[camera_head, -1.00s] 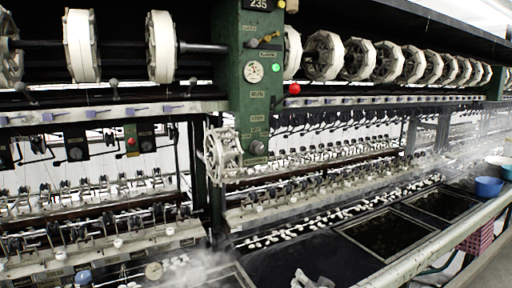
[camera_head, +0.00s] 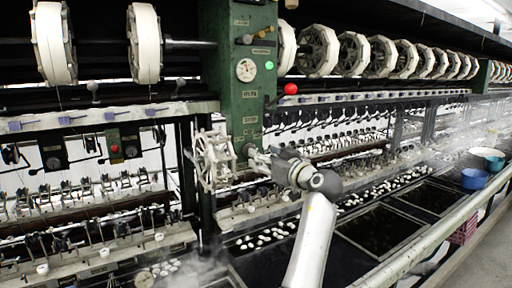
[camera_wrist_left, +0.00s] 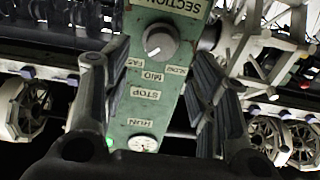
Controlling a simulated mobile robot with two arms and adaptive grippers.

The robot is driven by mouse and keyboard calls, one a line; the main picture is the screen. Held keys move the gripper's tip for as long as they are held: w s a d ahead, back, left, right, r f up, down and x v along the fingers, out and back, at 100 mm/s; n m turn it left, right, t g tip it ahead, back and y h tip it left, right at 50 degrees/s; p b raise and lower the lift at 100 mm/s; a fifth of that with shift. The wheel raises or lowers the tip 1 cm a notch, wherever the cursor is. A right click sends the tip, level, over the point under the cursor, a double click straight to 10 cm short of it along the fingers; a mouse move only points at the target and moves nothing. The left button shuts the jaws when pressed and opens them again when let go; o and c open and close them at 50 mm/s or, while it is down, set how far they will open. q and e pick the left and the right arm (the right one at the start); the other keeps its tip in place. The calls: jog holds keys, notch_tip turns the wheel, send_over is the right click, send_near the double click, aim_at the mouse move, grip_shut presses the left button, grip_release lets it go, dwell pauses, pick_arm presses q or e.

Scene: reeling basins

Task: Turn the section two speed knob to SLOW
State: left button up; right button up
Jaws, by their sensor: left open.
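The speed knob (camera_wrist_left: 160,40), a grey round dial with a white mark, sits on the green panel (camera_wrist_left: 160,115) below an upside-down SECTION label in the wrist view. The mark points to the lower left, toward the FAST label; MID is at the middle and SLOW (camera_wrist_left: 177,70) at the right. My left gripper (camera_wrist_left: 161,53) is open, its two dark fingers on either side of the panel, holding nothing. The knob shows between them; whether they touch it I cannot tell. In the head view my left gripper (camera_head: 256,158) is at the lower end of the green post (camera_head: 242,100). My right gripper is not in view.
A pale spoked wheel (camera_head: 213,160) stands just left of my gripper. A red ball-ended lever (camera_head: 290,88) sticks out above it. Dark basins (camera_head: 382,232) with steam lie below and to the right, behind a long rail (camera_head: 435,245). Blue bowls (camera_head: 475,178) stand at the right.

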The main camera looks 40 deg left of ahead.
aim_at(245, 149)
pick_arm(q)
jog(key=p+x, duration=0.1)
jog(key=x, duration=0.4)
jog(key=shift+a+p, duration=0.1)
jog(key=shift+p, duration=0.3)
